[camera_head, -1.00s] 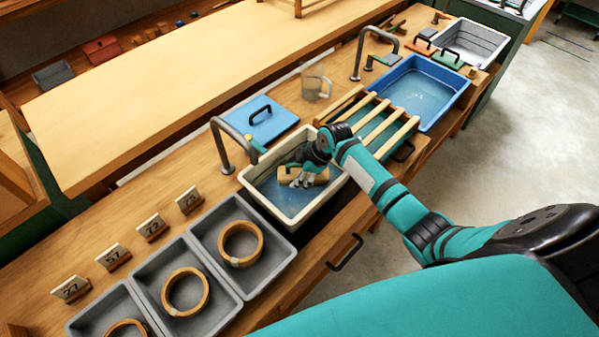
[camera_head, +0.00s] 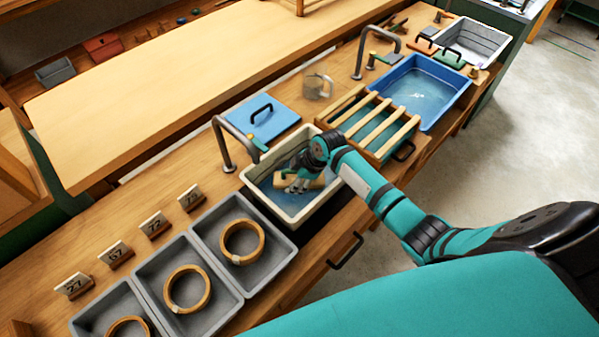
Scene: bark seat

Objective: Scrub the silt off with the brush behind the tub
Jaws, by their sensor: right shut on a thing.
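A cream tub (camera_head: 329,203) with bluish water stands at the middle of the bench under a grey tap (camera_head: 221,140). My right gripper (camera_head: 299,186) reaches down into it and is shut on a tan wooden piece (camera_head: 314,184). The fingers cover much of the piece, so I cannot tell whether it is the brush or something being scrubbed. I cannot make out any silt. A blue tub (camera_head: 459,90) of water stands farther right. My left gripper is not in view.
A slatted wooden rack (camera_head: 365,122) stands right beside the cream tub. A blue lid (camera_head: 279,125) with a black handle and a clear mug (camera_head: 318,82) lie behind. Grey trays (camera_head: 272,270) with tan rings and numbered tags (camera_head: 154,224) are at left.

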